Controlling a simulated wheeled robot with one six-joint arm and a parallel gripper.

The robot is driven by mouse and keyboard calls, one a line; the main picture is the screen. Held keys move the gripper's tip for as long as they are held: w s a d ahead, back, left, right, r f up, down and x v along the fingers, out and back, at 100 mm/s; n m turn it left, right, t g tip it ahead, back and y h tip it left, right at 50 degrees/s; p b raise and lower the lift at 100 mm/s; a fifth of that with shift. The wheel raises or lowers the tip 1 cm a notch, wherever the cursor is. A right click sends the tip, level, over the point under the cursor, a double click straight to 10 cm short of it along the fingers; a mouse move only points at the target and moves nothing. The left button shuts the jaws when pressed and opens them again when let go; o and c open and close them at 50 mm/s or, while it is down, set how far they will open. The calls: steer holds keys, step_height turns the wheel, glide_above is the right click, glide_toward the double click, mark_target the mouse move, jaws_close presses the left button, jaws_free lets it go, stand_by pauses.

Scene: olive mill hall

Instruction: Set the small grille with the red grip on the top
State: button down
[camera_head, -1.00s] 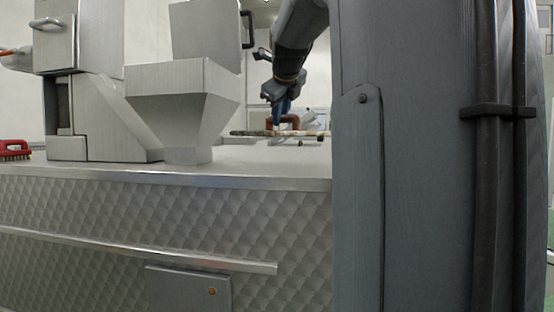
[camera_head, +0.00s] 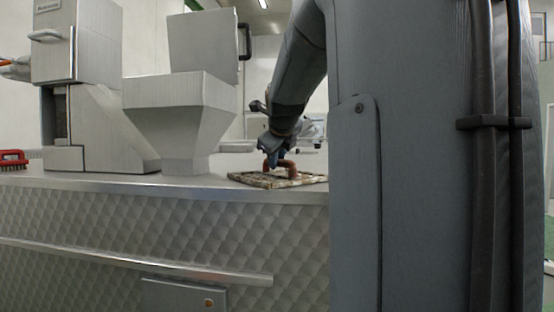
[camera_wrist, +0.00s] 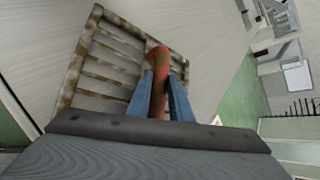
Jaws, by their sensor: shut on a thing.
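The small grille (camera_head: 290,180) is a flat, rusty slatted frame with a red-brown grip (camera_head: 284,163) standing on it. In the head view it is at the right end of the counter top, apparently on or just above it; I cannot tell whether it touches. My gripper (camera_head: 273,158) is shut on the red grip. In the wrist view the grille (camera_wrist: 108,60) lies beyond the blue fingers of my gripper (camera_wrist: 160,100), which close around the grip (camera_wrist: 157,68). Part of the grille is hidden behind the fingers and wrist.
The steel counter (camera_head: 120,184) carries a hopper machine (camera_head: 180,110) left of the grille and a grey machine (camera_head: 100,125) further left. A red brush (camera_head: 14,159) lies at the far left. The counter front between hopper and grille is clear.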

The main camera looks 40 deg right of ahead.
steer(key=c, duration=2)
jaws_free()
steer(key=shift+f, duration=0.1)
steer(key=o, duration=0.4)
steer(key=shift+r, duration=0.2)
steer(key=b+v, duration=0.2)
steer(key=v, duration=1)
steer(key=shift+b, duration=0.3)
